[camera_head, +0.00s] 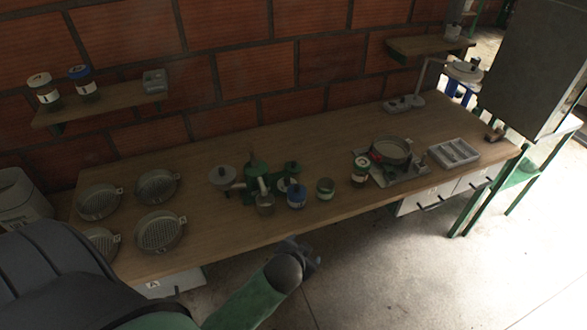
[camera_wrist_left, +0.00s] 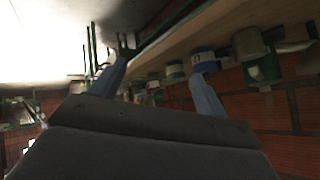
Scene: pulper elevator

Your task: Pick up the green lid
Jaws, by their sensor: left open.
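A jar with a greenish lid (camera_head: 361,163) stands upright on the wooden workbench, right of centre. A shorter jar with a green rim or lid (camera_head: 325,185) stands to its left. I cannot tell for sure which of these lids is the task's green lid. My left gripper (camera_head: 308,258) is in front of the bench's front edge, apart from both jars. In the left wrist view its two blue-grey fingers (camera_wrist_left: 160,88) are spread with nothing between them; several jars show beyond them. My right gripper is not in view.
A blue-lidded jar (camera_head: 296,195) and a green grinder-like device (camera_head: 258,178) stand left of the jars. Several sieves (camera_head: 159,231) lie at the left. The bench's front middle is clear.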

